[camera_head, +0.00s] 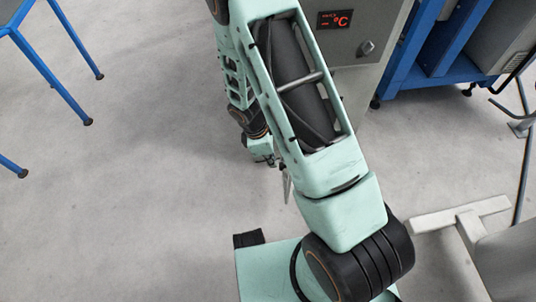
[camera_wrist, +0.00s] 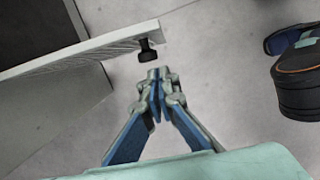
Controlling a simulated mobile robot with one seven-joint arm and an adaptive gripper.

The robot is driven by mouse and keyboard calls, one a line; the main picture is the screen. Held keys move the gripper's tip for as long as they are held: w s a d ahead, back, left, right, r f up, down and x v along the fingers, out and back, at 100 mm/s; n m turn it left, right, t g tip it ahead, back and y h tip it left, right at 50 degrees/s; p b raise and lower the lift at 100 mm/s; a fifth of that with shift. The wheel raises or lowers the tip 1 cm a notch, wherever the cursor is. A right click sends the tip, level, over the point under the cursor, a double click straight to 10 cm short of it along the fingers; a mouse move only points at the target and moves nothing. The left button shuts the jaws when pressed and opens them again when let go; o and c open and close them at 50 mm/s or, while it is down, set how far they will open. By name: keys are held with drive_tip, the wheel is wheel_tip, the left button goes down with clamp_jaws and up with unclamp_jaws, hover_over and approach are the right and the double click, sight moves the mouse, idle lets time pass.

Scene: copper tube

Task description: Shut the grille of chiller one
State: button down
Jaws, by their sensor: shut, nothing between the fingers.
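A grey cabinet with a red °C display (camera_head: 333,19) stands at the top of the head view, partly behind my arm; it looks like a chiller, but I cannot read its number. In the wrist view a pale panel (camera_wrist: 50,95), apparently the grille, reaches in from the left, with a finely ribbed edge. A black knob (camera_wrist: 148,50) sits at its right end. My gripper (camera_wrist: 157,75) is shut and empty, its tips just below the knob in the picture; I cannot tell whether they touch. In the head view my arm mostly hides the gripper.
Blue table legs (camera_head: 55,70) stand at the left. A blue frame (camera_head: 425,60) stands right of the cabinet. A pale floor-level beam (camera_head: 455,215) and a dark pole (camera_head: 525,150) are at the right. The grey floor (camera_head: 130,200) at the left is clear.

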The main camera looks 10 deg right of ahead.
drive_tip(key=shift+s+d+r+b, duration=0.1)
drive_tip(key=shift+d+b, duration=0.05)
drive_tip(key=shift+d, duration=0.85)
drive_tip(key=shift+s+d+r+b, duration=0.1)
drive_tip(key=shift+d+b, duration=0.05)
drive_tip(key=shift+d, duration=0.8)
